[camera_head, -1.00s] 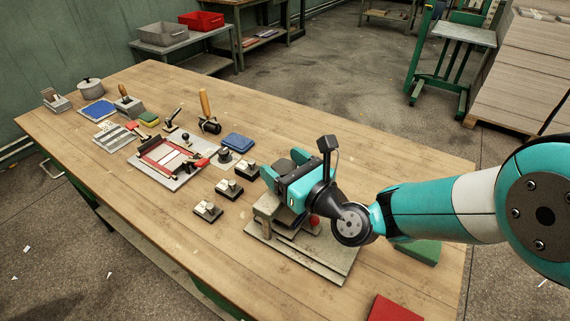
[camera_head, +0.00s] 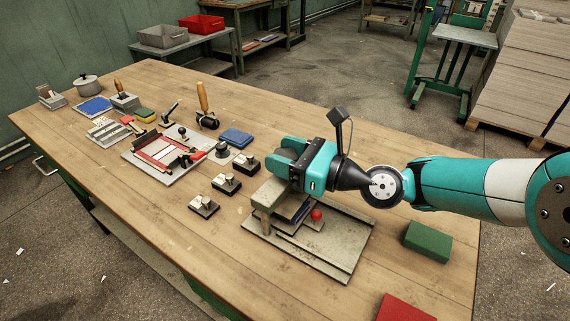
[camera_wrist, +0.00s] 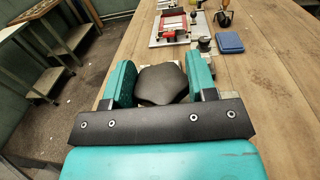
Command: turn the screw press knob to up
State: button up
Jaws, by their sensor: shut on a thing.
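The screw press stands near the table's front right, with a worn grey base plate (camera_head: 330,250), a frame (camera_head: 268,196) and a small red ball (camera_head: 316,215) at its side. My gripper (camera_head: 276,160) is over the top of the press. In the wrist view its two teal fingers sit on either side of a dark, many-sided knob (camera_wrist: 163,86), and it is shut on this knob. In the head view the gripper hides the knob, so its pointing direction cannot be told there.
Several small dark blocks with light tops (camera_head: 204,205) stand left of the press. A green block (camera_head: 428,241) and a red block (camera_head: 402,309) lie to its right. A red-framed board (camera_head: 165,153) and a blue pad (camera_head: 237,137) lie farther back.

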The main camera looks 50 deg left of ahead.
aim_at(286, 154)
jog(key=shift+f+n+g+h+b, duration=0.15)
jog(key=shift+n+g+h+b, duration=1.15)
jog(key=shift+g, duration=0.8)
jog(key=shift+n+g, duration=0.4)
jog(key=shift+n, duration=0.1)
jog(key=o, duration=0.9)
jog(key=shift+o, duration=0.2)
jog(key=shift+r, duration=0.25)
notch_tip(286, 154, up, 20)
jog(key=p, duration=0.2)
jog(key=shift+p, duration=0.35)
